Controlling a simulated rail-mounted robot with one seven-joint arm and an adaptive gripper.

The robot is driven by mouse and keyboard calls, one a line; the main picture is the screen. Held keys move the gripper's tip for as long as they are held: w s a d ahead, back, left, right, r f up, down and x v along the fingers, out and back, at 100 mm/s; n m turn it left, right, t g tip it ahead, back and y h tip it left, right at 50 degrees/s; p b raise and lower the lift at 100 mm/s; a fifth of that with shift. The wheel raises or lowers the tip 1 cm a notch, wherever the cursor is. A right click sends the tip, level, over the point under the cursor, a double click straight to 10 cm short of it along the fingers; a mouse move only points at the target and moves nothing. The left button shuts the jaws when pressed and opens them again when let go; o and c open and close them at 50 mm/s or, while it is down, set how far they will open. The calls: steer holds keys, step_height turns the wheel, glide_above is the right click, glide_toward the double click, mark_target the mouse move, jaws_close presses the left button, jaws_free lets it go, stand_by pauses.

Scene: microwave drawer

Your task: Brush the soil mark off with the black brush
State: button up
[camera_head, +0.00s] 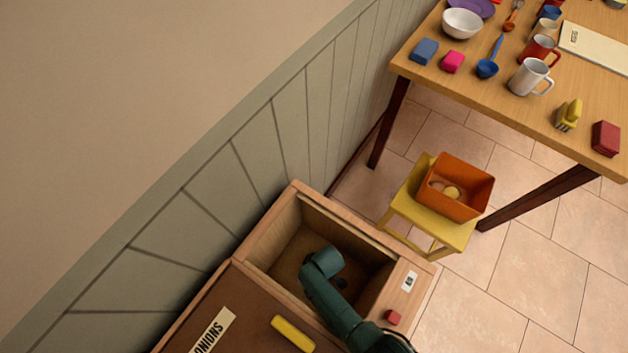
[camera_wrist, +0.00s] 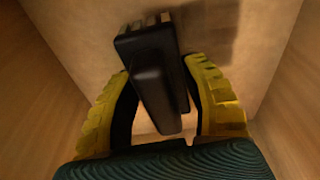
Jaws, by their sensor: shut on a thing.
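The black brush (camera_wrist: 152,75) is in the wrist view, its black handle pointing toward me and its pale bristles at the far end near the drawer floor. My gripper (camera_wrist: 160,68) has its two yellow fingers shut on the brush, one on each side. Whether the bristles touch the floor I cannot tell. In the head view my arm reaches down into the open wooden drawer (camera_head: 376,244), and it hides most of my gripper and the brush. A darker patch (camera_wrist: 212,22) lies beside the brush head on the drawer floor; whether it is soil or shadow is unclear.
Wooden drawer walls (camera_wrist: 52,40) rise close on both sides. A yellow stool (camera_head: 430,222) with an orange bin (camera_head: 465,205) stands near the drawer. A table (camera_head: 490,95) with dishes is at upper right.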

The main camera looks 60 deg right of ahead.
steer(key=shift+s+a+f+g, duration=0.15)
steer(key=shift+s+a+f, duration=0.05)
steer(key=shift+s+f, duration=0.3)
steer(key=shift+s+a+f+g, duration=0.2)
steer(key=shift+s+f, duration=0.2)
steer(key=shift+s, duration=0.2)
steer(key=shift+r, duration=0.2)
steer(key=r+p, duration=0.2)
steer(key=p, duration=0.1)
steer(key=s+r+p, duration=0.1)
steer(key=r, duration=0.1)
steer(key=shift+d, duration=0.35)
steer(key=shift+w+d+r+p, duration=0.1)
steer(key=shift+w+r+p, duration=0.15)
steer(key=shift+r+p, duration=0.35)
steer(key=shift+w+r+p, duration=0.2)
steer(key=shift+r+p, duration=0.35)
steer(key=shift+r, duration=0.15)
steer(key=shift+s, duration=0.1)
steer(key=shift+r+p, duration=0.2)
steer(key=shift+p, duration=0.1)
steer(key=shift+r+p, duration=1.2)
steer(key=shift+r, duration=0.05)
